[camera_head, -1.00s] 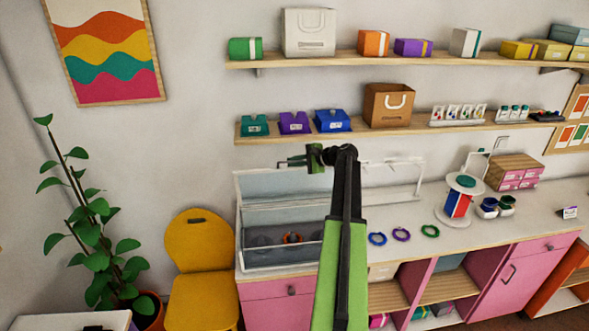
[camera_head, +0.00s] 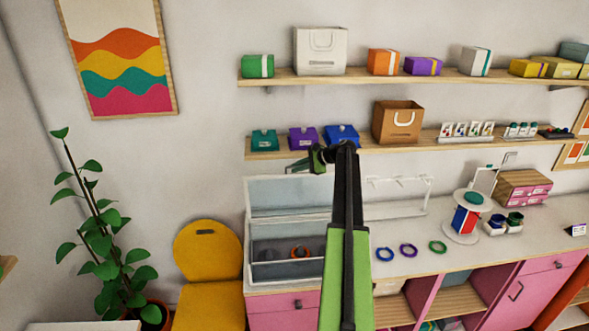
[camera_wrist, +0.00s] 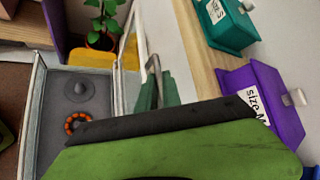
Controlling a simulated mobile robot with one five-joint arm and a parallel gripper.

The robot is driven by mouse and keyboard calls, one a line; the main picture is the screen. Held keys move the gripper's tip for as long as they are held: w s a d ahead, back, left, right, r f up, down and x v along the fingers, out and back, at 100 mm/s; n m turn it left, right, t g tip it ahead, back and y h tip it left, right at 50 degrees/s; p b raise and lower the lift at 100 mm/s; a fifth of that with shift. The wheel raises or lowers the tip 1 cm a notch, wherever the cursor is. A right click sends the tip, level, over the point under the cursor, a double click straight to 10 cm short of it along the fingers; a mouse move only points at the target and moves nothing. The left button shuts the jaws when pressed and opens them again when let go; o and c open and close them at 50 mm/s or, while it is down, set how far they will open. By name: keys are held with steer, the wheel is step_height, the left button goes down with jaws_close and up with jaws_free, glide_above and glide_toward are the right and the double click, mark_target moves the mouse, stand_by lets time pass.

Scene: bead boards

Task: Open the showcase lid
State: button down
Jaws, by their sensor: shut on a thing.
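The showcase (camera_head: 292,271) is a clear grey-framed box at the left end of the counter. Its glass lid (camera_head: 285,197) stands raised, nearly upright, at the back. My gripper (camera_head: 312,163) is at the lid's top edge and is shut on the lid; my arm hides part of the contact. In the wrist view, the showcase (camera_wrist: 48,120) is open at the left with an orange bead ring and a dark round piece inside. The lid's glass and a grey bar (camera_wrist: 153,78) show by my green jaws (camera_wrist: 165,90).
A shelf with teal (camera_head: 264,140), purple (camera_head: 303,138) and blue (camera_head: 342,135) boxes is close above my gripper. A white rack (camera_head: 402,184) stands right of my arm. Bead rings (camera_head: 409,250) lie on the counter. A yellow chair (camera_head: 208,255) is at the left.

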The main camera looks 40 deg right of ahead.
steer(key=c, duration=1.5)
jaws_free()
steer(key=shift+s+d, duration=0.3)
steer(key=shift+c, duration=0.2)
steer(key=shift+s+r, duration=0.15)
steer(key=s+d+p, duration=0.1)
steer(key=s+d, duration=0.1)
steer(key=s, duration=0.4)
steer(key=s+d+r, duration=0.1)
steer(key=s+d, duration=0.2)
steer(key=s, duration=0.4)
steer(key=shift+r+p, duration=0.25)
steer(key=shift+p, duration=0.1)
